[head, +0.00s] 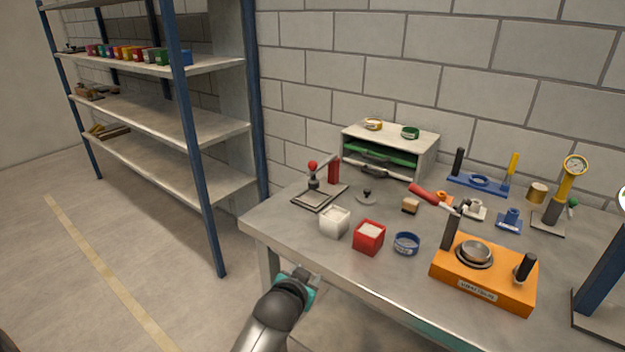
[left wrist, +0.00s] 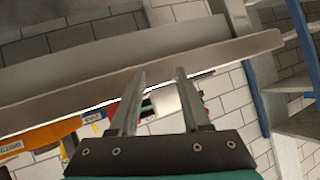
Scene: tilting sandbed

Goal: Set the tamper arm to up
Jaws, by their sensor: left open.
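A small stand with a red post (head: 334,170) stands on a flat plate at the table's left end. An arm with a red ball knob (head: 313,165) reaches left from the post, with a dark foot below it. An orange unit (head: 483,279) to the right has a dark post and a lever with a red grip (head: 423,195), sloping up to the left. No readable label tells which one is the tamper. My left gripper (head: 298,274) is open and empty at the table's front left edge, apart from both. Its spread fingers (left wrist: 158,74) show in the left wrist view. My right gripper is out of view.
The grey table (head: 300,228) holds a white box (head: 335,221), a red box (head: 369,237) and a blue ring (head: 406,243) near its front. A small drawer cabinet (head: 355,133) stands behind. Shelving (head: 213,125) is at left; the floor before it is clear.

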